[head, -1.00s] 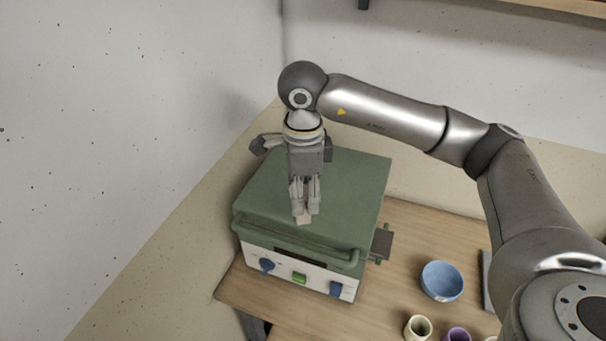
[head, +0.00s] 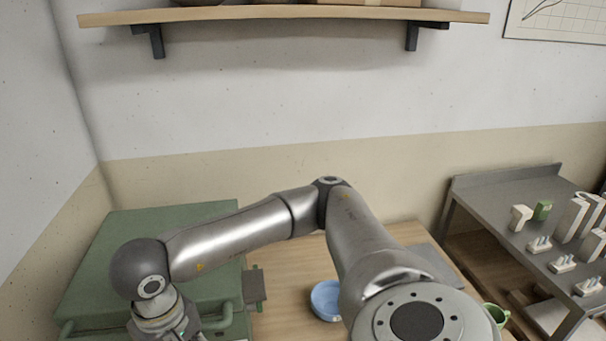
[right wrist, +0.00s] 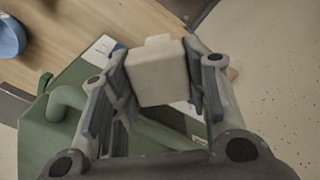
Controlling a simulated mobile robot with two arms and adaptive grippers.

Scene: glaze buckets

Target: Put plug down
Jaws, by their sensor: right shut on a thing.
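A pale cream block, the plug (right wrist: 157,80), sits between the two fingers of my right gripper (right wrist: 158,62) in the right wrist view. The fingers press on its two sides, and part of the wooden bench and the green kiln shows behind it. In the head view my right arm reaches over the green kiln (head: 175,235) at the lower left. The gripper and plug are below the bottom edge there. The kiln also shows in the right wrist view (right wrist: 40,140). My left gripper is not seen.
A blue bowl (head: 326,300) stands on the wooden bench (head: 285,265) right of the kiln. A green mug (head: 496,315) is farther right. A grey side table (head: 492,222) holds several small pale pieces and a green one. A wall shelf (head: 290,16) hangs above.

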